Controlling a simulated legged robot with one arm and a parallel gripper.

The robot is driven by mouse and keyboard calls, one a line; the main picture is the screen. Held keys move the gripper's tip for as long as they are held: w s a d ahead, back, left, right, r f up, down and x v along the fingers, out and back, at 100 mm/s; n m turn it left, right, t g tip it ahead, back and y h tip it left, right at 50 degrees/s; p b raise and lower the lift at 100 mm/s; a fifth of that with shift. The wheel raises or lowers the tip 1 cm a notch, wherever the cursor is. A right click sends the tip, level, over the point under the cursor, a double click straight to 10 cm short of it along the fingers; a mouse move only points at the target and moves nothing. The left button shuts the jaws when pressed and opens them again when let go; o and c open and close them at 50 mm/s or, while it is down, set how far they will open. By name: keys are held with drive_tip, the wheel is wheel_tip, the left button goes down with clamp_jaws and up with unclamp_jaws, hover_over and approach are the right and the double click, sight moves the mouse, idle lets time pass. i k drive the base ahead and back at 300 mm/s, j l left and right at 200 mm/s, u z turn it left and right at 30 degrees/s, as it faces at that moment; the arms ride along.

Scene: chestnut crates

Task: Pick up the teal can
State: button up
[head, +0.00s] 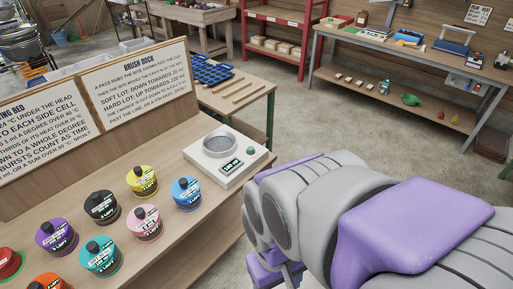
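The teal can (101,260) stands upright on the wooden bench in the lower left of the head view. It has a black knob on top and a white label. An orange can stands to its left, a purple one behind it on the left, and a pink one to its right. My grey and purple arm fills the lower right, to the right of the bench. My gripper's fingers do not show.
Purple (57,238), black (102,208), yellow (142,181), blue (186,195), pink (145,224), orange (52,284) and red (9,264) cans crowd the bench (190,240). A white scale (228,160) sits at its right end. Sign boards (140,85) stand behind.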

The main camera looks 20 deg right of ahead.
sight(100, 254)
drive_tip(key=z, duration=0.3)
drive_tip(key=u, duration=1.55)
drive_tip(key=l+z, duration=0.3)
drive_tip(key=j+z, duration=0.1)
drive_tip(key=i+j, duration=0.05)
